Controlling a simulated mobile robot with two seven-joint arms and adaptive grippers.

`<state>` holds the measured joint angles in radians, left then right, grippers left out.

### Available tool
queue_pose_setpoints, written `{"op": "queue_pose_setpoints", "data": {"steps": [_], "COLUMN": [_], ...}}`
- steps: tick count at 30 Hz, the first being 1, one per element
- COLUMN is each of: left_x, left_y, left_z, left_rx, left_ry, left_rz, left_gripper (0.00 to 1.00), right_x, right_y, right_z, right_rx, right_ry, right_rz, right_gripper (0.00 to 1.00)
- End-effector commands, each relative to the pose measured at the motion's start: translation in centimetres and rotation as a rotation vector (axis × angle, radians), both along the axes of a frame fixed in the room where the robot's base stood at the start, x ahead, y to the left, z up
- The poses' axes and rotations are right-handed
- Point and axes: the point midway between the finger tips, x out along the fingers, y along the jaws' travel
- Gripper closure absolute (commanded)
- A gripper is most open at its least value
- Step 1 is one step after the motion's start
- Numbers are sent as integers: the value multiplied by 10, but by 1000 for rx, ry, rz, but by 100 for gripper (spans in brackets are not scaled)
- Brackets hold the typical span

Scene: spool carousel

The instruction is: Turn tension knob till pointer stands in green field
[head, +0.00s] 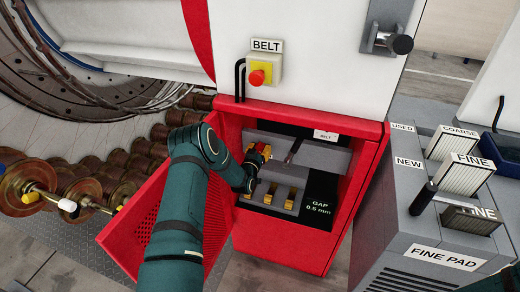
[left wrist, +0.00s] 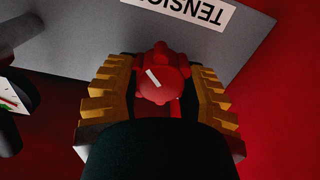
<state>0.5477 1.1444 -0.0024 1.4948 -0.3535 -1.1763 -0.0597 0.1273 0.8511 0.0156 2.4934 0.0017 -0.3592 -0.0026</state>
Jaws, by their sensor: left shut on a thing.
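The tension knob (left wrist: 165,75) is red and lobed, with a white line on its face. It shows in the left wrist view between the yellow toothed fingers of my left gripper (left wrist: 160,95), which is shut on it. A "TENSION" label (left wrist: 190,10) is on the grey panel above the knob, cut off by the frame edge. In the head view my left gripper (head: 258,155) reaches into the open red cabinet (head: 285,245). A white dial (left wrist: 10,100) with green and red marks shows only partly at the left edge of the wrist view; its pointer's position cannot be read.
The red perforated cabinet door (head: 130,222) stands open at the left, close to my left arm. A red "BELT" stop button (head: 257,77) is above. A grey pad rack (head: 425,225) stands at the right. Copper spools (head: 85,190) are at the left.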

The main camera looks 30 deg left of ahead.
Motion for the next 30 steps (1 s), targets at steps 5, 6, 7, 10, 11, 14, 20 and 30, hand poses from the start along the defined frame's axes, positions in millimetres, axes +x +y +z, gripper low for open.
{"op": "queue_pose_setpoints", "data": {"steps": [5, 6, 7, 10, 11, 14, 20, 30], "left_x": [0, 0, 0, 1, 1, 1, 1, 2], "left_y": [0, 0, 0, -1, -1, -1, -2, -4], "left_z": [0, 1, 1, 1, 1, 1, 1, 0], "left_rx": [26, 38, 49, 98, 116, 188, 365, 681], "left_ry": [5, 8, 11, 21, 26, 43, 85, 160], "left_rz": [0, -1, -1, -2, -2, -1, -2, -2], "left_gripper": [94, 94, 94, 94, 94, 94, 94, 94], "right_x": [0, 0, 0, 0, 0, 0, 0, 0], "right_y": [0, 0, 0, 0, 0, 0, 0, 0], "right_z": [0, 0, 0, 0, 0, 0, 0, 0], "right_rx": [0, 0, 0, 0, 0, 0, 0, 0], "right_ry": [0, 0, 0, 0, 0, 0, 0, 0], "right_rz": [0, 0, 0, 0, 0, 0, 0, 0], "right_gripper": [100, 100, 100, 100, 100, 100, 100, 100]}}
